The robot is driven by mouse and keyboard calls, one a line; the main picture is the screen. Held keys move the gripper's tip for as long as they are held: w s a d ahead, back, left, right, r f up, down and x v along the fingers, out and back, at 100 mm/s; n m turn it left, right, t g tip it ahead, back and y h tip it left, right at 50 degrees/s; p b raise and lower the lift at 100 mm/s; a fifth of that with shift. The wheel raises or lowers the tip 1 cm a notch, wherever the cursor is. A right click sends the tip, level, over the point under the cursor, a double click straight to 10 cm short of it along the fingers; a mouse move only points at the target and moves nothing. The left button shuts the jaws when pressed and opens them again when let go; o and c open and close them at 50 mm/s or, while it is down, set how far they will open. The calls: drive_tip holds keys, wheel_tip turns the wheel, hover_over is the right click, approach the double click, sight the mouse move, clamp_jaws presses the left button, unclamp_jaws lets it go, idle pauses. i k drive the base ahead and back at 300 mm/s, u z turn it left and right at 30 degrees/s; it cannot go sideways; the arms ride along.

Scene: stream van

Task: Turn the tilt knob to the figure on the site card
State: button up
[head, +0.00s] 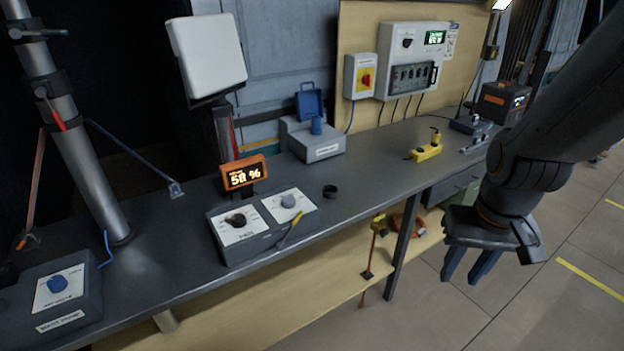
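A grey control box (263,243) near the front edge of the bench carries two knobs on white dial plates. The lettering is too small to tell which is tilt. An orange display (243,173) behind the box appears to read 58 %. A white paper with small print (450,42) hangs by the wall panel; I cannot tell if it is the site card. My gripper (461,279) points down at the right, off the bench front, empty, with its two blue fingers apart.
A white flat panel antenna (206,52) rises behind the display. The floor at right is clear.

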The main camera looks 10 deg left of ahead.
sight(289, 202)
drive_tip(key=u, duration=0.15)
drive_tip(key=i, duration=0.65)
drive_tip(key=u, duration=0.8)
drive_tip(key=i, duration=0.4)
drive_tip(key=u, duration=0.45)
